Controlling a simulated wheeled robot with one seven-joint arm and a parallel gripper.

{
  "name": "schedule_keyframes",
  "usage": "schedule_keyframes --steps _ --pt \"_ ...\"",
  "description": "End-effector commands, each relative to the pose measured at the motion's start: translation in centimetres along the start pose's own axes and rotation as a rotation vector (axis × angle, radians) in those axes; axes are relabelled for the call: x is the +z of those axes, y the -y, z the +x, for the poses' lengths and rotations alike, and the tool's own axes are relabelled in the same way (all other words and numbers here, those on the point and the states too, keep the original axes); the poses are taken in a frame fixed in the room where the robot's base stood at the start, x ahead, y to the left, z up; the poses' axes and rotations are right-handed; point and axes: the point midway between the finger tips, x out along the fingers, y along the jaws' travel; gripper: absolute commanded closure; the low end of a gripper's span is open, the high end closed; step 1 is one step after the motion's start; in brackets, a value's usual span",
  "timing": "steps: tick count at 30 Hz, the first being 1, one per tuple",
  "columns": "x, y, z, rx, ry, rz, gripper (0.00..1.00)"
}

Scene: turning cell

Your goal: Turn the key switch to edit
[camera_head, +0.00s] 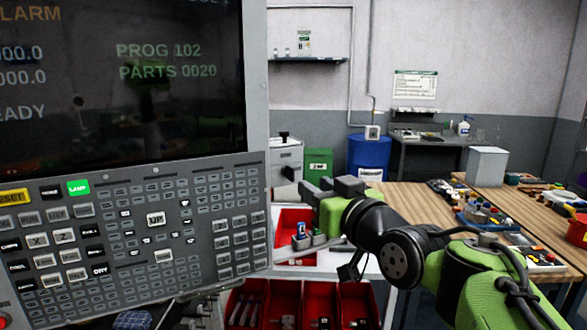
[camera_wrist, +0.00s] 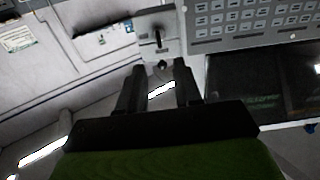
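In the wrist view, a light grey plate (camera_wrist: 146,24) beside the keypad carries a dark upright key-like handle (camera_wrist: 158,38). I take this for the key switch; its markings and setting are too small to read. A small dark round part (camera_wrist: 162,66) lies below it, between my fingertips in the picture. My gripper (camera_wrist: 158,72) is open, its two black fingers apart with nothing between them that I can see held. The handle appears beyond the fingertips, with no visible contact. In the head view my gripper (camera_head: 292,192) is just right of the control panel (camera_head: 257,120).
The panel has a dark screen (camera_head: 120,90) and a keypad (camera_head: 130,235). Red bins (camera_head: 300,300) stand below my gripper. A wooden bench (camera_head: 410,200) with loose items is at right. A blue drum (camera_head: 369,157) and green box (camera_head: 318,163) stand behind.

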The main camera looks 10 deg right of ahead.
Motion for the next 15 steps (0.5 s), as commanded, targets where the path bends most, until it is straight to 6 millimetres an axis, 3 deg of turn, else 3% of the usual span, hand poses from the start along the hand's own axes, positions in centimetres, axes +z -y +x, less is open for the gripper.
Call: schedule_keyframes --steps 3,9,15 --pt "-0.1 0.0 3.2 -0.002 0.004 0.0 0.66" --pt "-0.1 0.1 7.6 -0.002 0.003 0.0 0.66" --pt "-0.1 0.0 9.5 0.0 0.001 0.0 0.66"
